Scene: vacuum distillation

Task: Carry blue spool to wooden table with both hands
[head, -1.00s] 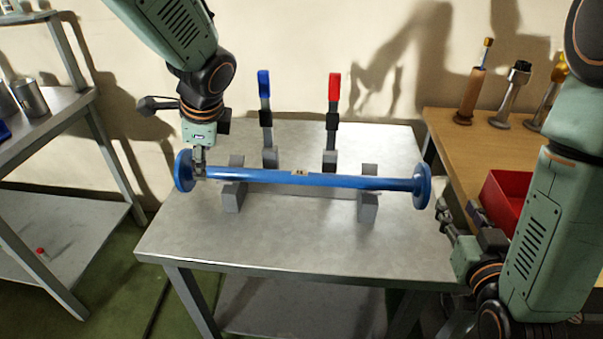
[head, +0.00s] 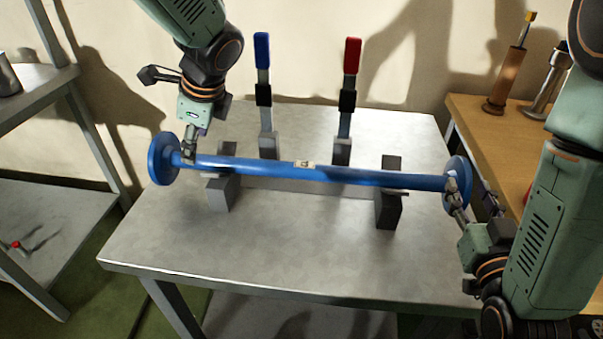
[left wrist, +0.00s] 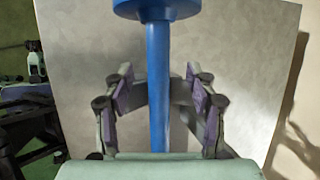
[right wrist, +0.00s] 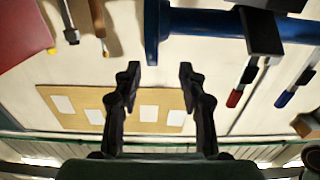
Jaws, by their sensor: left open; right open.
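The blue spool (head: 330,173) is a long pipe with a round flange at each end. It lies level across two grey blocks on a metal table. My left gripper (head: 190,152) is at the pipe just inside the left flange. In the left wrist view my left gripper (left wrist: 158,100) is open, with its fingers on either side of the spool (left wrist: 158,75). My right gripper (head: 455,195) is near the right flange. In the right wrist view my right gripper (right wrist: 158,72) is open and empty, below the spool's flange (right wrist: 152,30). The wooden table (head: 480,120) is at right.
The grey blocks (head: 388,208) stand on the metal table (head: 290,240). A blue-handled clamp (head: 262,90) and a red-handled clamp (head: 347,95) stand behind the pipe. Tools (head: 508,70) stand on the wooden table. A metal shelf (head: 50,190) is at left.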

